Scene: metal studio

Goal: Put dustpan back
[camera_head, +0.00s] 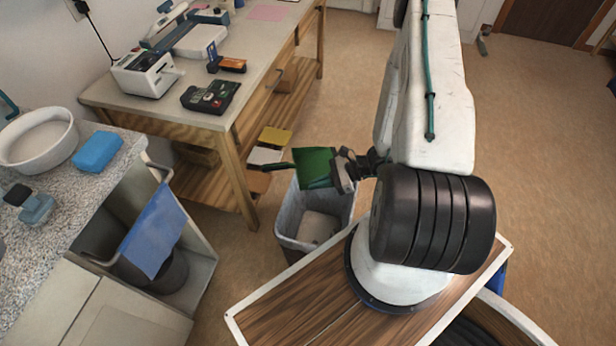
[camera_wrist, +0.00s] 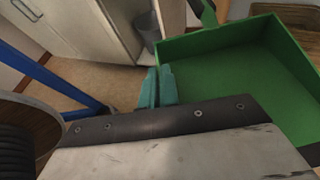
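The green dustpan (camera_head: 314,165) is up in the air above the rear part of the grey bin in the head view, with its dark handle pointing left. It fills the right of the wrist view (camera_wrist: 235,75), with its open tray facing the camera. My gripper (camera_head: 343,172) is at the dustpan's right side. In the wrist view its teal fingertips (camera_wrist: 158,87) are close together at the dustpan's near-left wall, and appear shut on that wall. The exact contact is partly hidden.
The grey bin (camera_head: 314,228) stands on the floor below. A wooden workbench (camera_head: 190,115) with devices is at the left, and a granite counter (camera_head: 60,215) with a blue cloth (camera_head: 153,232) hanging on a rail is nearer. Floor (camera_head: 545,130) at the right is clear.

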